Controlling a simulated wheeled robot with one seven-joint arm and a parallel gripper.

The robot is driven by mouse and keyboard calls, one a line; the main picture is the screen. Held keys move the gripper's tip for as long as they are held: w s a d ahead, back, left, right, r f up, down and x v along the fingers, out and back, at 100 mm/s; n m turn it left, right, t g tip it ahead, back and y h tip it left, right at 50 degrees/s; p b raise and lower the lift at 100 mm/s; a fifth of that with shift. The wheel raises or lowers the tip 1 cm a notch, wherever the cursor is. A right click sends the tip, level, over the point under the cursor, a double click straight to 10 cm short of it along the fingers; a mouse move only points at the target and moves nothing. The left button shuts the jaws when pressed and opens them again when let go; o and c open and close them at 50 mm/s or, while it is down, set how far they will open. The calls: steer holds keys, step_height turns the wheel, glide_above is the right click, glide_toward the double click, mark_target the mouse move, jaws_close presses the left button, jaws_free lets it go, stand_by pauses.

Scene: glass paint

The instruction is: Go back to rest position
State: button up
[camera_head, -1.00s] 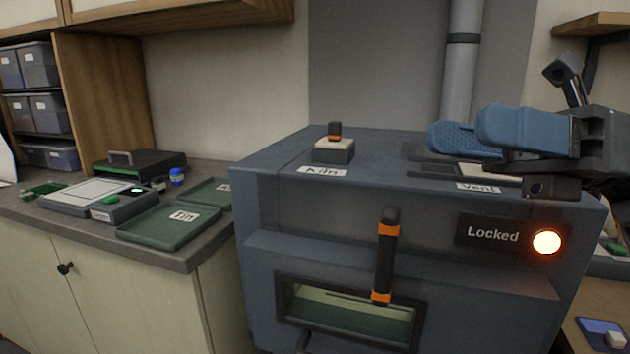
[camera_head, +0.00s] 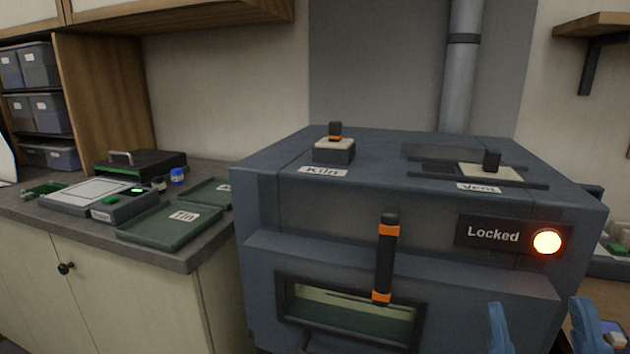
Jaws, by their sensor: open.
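My gripper (camera_head: 541,330) is at the bottom right of the view, with two blue fingertips apart and nothing seen between them. It is in front of the lower right of the blue-grey kiln (camera_head: 330,195). The rest of my arm is out of view. The kiln has a vertical black handle with orange bands (camera_head: 385,260) on its front. A lit lamp (camera_head: 547,242) glows beside the "Locked" sign (camera_head: 493,236). On top are the "Kiln" switch (camera_head: 334,150) and the "Vent" slider (camera_head: 491,165).
The counter at left holds green trays, one labelled "Tin" (camera_head: 168,226), a grey board (camera_head: 95,196), a small blue jar (camera_head: 177,177) and a black case (camera_head: 140,163). A flue pipe (camera_head: 460,80) rises behind the kiln. A wooden shelf (camera_head: 595,25) is at upper right.

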steer(key=s+d+f+m+g+h, duration=0.2)
steer(key=s+f+m+g, duration=0.2)
steer(key=s+f+g, duration=0.3)
steer(key=s+d+f+m+g+h, duration=0.3)
steer(key=s+f+m+g, duration=0.2)
steer(key=s+f, duration=0.9)
steer(key=shift+s+m+g+h, duration=0.3)
steer(key=shift+s+g, duration=0.6)
steer(key=shift+s, duration=0.05)
